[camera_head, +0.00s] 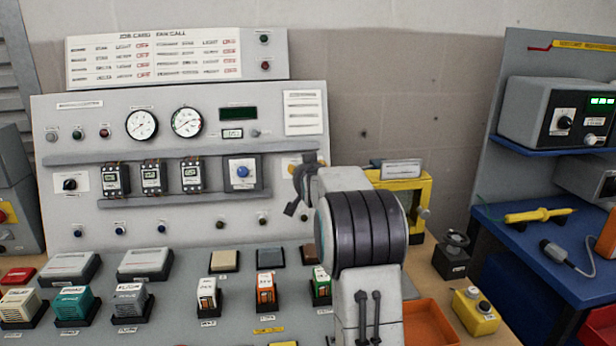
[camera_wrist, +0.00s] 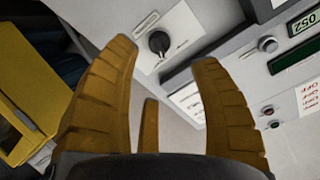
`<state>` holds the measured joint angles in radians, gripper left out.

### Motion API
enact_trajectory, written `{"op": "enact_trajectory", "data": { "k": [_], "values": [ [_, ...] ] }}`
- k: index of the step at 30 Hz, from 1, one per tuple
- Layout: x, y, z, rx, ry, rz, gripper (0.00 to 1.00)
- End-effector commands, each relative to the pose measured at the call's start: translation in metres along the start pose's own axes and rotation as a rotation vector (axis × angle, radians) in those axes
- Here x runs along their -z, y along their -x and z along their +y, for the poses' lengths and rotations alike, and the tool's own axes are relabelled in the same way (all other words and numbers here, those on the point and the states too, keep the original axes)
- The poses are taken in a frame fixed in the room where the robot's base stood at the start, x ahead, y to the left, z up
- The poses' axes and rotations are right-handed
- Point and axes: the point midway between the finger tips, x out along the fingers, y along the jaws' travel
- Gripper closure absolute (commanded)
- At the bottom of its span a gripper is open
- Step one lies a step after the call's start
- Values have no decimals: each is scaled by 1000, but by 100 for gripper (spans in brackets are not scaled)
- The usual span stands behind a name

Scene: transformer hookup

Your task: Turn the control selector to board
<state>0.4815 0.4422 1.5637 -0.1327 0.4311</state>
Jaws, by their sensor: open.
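A black rotary selector knob (camera_wrist: 159,42) sits on a white plate (camera_wrist: 178,24) in the wrist view. Its pointer direction and the plate lettering are too small to read. In the head view my gripper (camera_head: 299,186) is at the right end of the grey control panel (camera_head: 190,228), and my arm and gripper hide the knob there.
A yellow frame (camera_head: 426,205) stands right of my arm and shows at left in the wrist view (camera_wrist: 22,110). A shelf ledge (camera_head: 180,147) juts from the panel.

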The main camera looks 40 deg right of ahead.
Motion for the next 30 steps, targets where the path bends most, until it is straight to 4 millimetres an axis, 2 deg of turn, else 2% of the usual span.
{"op": "enact_trajectory", "data": {
  "k": [3, 9, 23, 27, 30],
  "values": [
    [0, 12, 0, 0, 0, 0, 43],
    [0, 23, 0, 0, 0, -1, 43],
    [0, 26, -1, 1, 0, -1, 43],
    [-8, 25, -11, 18, 6, -10, 43],
    [-24, 20, -23, 35, 15, -36, 43]
  ]
}}
